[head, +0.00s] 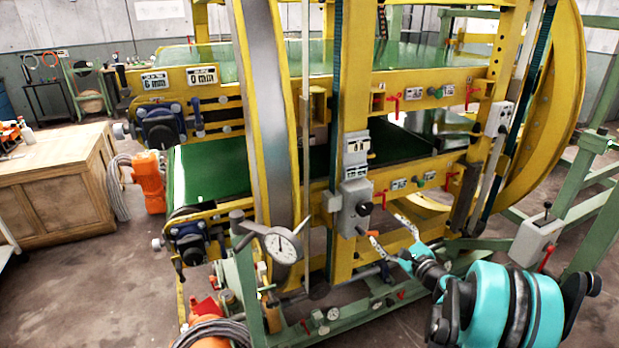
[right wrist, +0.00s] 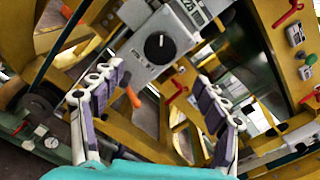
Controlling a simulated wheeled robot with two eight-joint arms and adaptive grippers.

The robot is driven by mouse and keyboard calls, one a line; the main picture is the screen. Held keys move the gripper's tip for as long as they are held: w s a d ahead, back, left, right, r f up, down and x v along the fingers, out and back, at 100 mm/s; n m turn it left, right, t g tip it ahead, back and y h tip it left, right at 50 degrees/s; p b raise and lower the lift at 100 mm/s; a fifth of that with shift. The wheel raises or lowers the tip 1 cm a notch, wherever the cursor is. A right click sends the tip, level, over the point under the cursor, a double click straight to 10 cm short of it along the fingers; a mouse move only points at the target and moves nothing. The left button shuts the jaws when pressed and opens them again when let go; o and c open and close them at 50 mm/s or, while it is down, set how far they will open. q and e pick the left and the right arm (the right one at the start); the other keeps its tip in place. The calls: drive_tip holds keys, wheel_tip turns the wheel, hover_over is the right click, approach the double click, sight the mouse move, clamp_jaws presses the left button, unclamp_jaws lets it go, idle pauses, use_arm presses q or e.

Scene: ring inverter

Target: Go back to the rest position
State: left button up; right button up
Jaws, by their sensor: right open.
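My right gripper (head: 391,234) is at the end of my teal arm, at the lower right of the middle in the head view. Its two fingers are spread apart with nothing between them. In the right wrist view the open fingers (right wrist: 158,80) stand left and right, with machine parts behind the gap. A grey control box (head: 357,208) with a dark knob is on the yellow post just above and left of the gripper. A grey box with a black knob (right wrist: 160,45) also shows in the right wrist view, beyond the fingertips. My left gripper is not in view.
The large yellow ring machine (head: 268,130) with green belts (head: 215,172) fills the middle. A round gauge (head: 283,245) and green rails are low in front. A green post with a lever box (head: 537,240) stands right. A wooden crate (head: 50,190) is left. Floor is open at lower left.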

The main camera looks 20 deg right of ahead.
drive_tip(key=s+a+n+g+y, duration=0.25)
drive_tip(key=a+n, duration=0.45)
drive_tip(key=a, duration=0.4)
drive_tip(key=s+a+n+g+y, duration=0.1)
drive_tip(key=s+a+n+g, duration=0.3)
drive_tip(key=a+n, duration=0.55)
drive_tip(key=s+a+f+n+g+h, duration=0.2)
drive_tip(key=s+a+n, duration=0.2)
drive_tip(key=s, duration=0.5)
drive_tip(key=s+a+f+n+g+h, duration=0.2)
drive_tip(key=s+a+n, duration=0.2)
drive_tip(key=s+n, duration=0.3)
drive_tip(key=s, duration=0.3)
drive_tip(key=shift+s+h, duration=0.25)
drive_tip(key=shift+h, duration=0.1)
drive_tip(key=shift+a+f+n, duration=0.1)
drive_tip(key=shift+n, duration=0.15)
idle(1.1)
